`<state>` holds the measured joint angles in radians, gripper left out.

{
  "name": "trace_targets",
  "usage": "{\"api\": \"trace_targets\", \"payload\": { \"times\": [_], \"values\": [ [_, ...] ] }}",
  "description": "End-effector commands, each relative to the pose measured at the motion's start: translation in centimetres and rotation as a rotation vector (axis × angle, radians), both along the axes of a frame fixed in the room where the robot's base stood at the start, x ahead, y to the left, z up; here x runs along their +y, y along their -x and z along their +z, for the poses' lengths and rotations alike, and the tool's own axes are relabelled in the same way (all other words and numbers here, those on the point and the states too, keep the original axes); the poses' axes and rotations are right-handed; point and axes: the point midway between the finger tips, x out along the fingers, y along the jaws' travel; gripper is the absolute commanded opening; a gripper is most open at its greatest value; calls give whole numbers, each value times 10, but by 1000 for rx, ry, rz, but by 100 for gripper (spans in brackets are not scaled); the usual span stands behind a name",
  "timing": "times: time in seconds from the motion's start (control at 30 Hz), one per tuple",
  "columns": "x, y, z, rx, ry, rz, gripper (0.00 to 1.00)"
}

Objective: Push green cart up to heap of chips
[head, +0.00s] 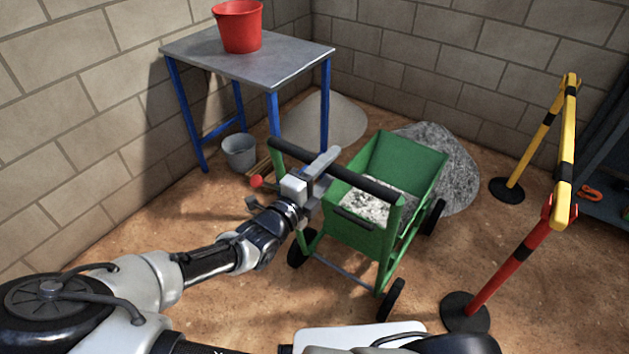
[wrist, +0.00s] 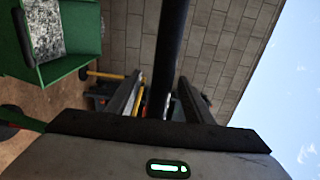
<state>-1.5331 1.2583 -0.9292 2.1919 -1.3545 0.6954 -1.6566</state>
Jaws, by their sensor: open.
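The green cart (head: 358,234) stands on the dirt floor with light grey rubble in its tray and its black handle bar (head: 368,184) towards me. A grey heap of chips (head: 452,165) lies just behind the cart's far end, partly hidden by it; I cannot tell whether they touch. My gripper (head: 325,168) is at the handle bar, left of its middle. In the wrist view the dark bar (wrist: 172,45) runs between the two spread fingers of my gripper (wrist: 162,97), with the cart's tray (wrist: 82,25) at upper left. The jaws are open around the bar.
A blue-legged table (head: 250,58) with a red bucket (head: 238,27) stands at back left. A pale sand heap (head: 335,122) and a grey bucket (head: 239,151) are by it. A yellow-black and red barrier (head: 568,150) stands right of the cart. Block walls close the back.

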Motion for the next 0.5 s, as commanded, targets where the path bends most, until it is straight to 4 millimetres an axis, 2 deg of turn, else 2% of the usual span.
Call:
{"api": "trace_targets", "payload": {
  "times": [0.37, 0.5],
  "values": [
    [1, 0, 2, -4, 1, 1, 47],
    [8, 7, 6, -2, -1, 3, 47]
  ]
}}
